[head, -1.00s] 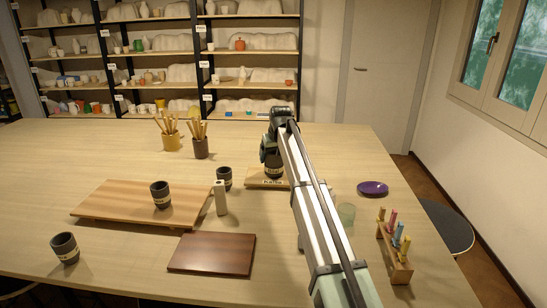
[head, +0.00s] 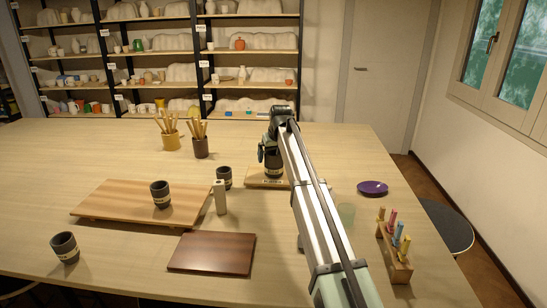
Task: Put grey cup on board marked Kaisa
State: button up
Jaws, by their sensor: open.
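A dark grey cup with a pale band (head: 273,168) stands upright on a small light wooden board (head: 255,183) at the back right of the table. The board's front has a label too small to read surely. My gripper (head: 268,152) is open, right at the top of this cup, and partly hides it; I cannot tell whether it touches. Similar dark cups stand elsewhere: one on the large striped board (head: 160,195), one behind a pale block (head: 224,177), and one at the front left (head: 65,248).
The large striped board (head: 110,200) lies left, and a dark brown board (head: 212,262) lies at the front. The pale upright block (head: 220,197) stands between boards. Tool pots (head: 171,142), a purple dish (head: 372,188), a greenish glass (head: 346,213) and a peg rack (head: 396,262) stand around.

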jog(key=v, duration=1.1)
jog(key=shift+r, duration=0.25)
